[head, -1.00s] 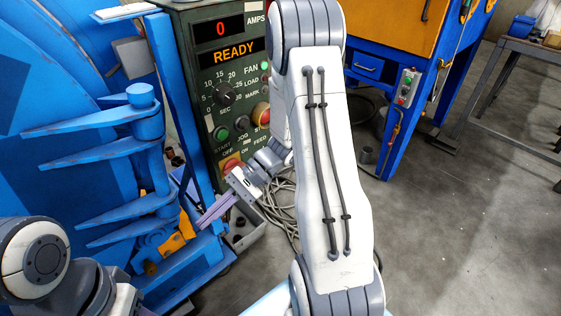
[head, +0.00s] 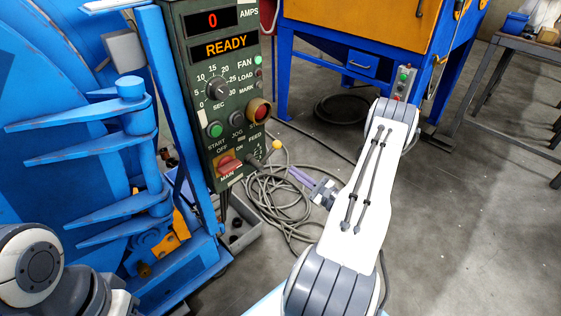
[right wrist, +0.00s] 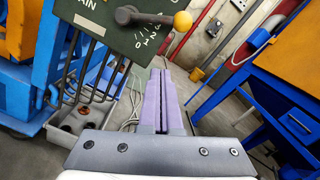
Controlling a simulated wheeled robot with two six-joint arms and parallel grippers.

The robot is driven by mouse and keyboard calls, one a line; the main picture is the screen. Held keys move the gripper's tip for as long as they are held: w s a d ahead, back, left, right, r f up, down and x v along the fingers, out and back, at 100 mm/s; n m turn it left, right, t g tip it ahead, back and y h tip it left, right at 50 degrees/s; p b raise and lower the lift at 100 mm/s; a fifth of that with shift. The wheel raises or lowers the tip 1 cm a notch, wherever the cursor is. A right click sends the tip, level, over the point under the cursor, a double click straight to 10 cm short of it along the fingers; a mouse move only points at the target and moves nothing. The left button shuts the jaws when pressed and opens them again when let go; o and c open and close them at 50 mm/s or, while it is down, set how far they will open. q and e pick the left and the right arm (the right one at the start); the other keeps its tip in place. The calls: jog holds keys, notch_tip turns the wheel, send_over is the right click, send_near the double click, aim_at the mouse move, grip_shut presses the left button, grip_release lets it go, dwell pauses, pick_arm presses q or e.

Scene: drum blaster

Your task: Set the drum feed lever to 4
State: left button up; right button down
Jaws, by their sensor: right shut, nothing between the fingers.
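The green control panel (head: 222,110) stands upright at centre left, with READY lit on its display. The drum feed lever is a short dark lever with a yellow knob (head: 276,144) at the panel's lower right, beside the FEED marking. In the right wrist view the lever's yellow knob (right wrist: 182,20) points to the right, above a curved number scale (right wrist: 150,38); the exact setting is unclear. My right gripper (head: 294,173) is shut and empty, below and right of the knob and apart from it. Its purple fingers (right wrist: 160,78) lie together in the wrist view. My left gripper is out of view.
A red MAIN switch (head: 229,165) and a red-and-yellow button (head: 258,110) are near the lever. The blue machine (head: 75,150) fills the left. Cables (head: 265,205) lie on the floor below. An orange-and-blue cabinet (head: 360,35) stands behind; floor at right is open.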

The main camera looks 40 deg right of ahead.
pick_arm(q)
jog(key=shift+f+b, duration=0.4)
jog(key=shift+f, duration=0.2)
pick_arm(e)
jog(key=w+a+r, duration=0.2)
jog(key=w+r, duration=0.1)
jog(key=w, duration=0.2)
jog(key=shift+a+r, duration=0.25)
jog(key=shift+r, duration=0.1)
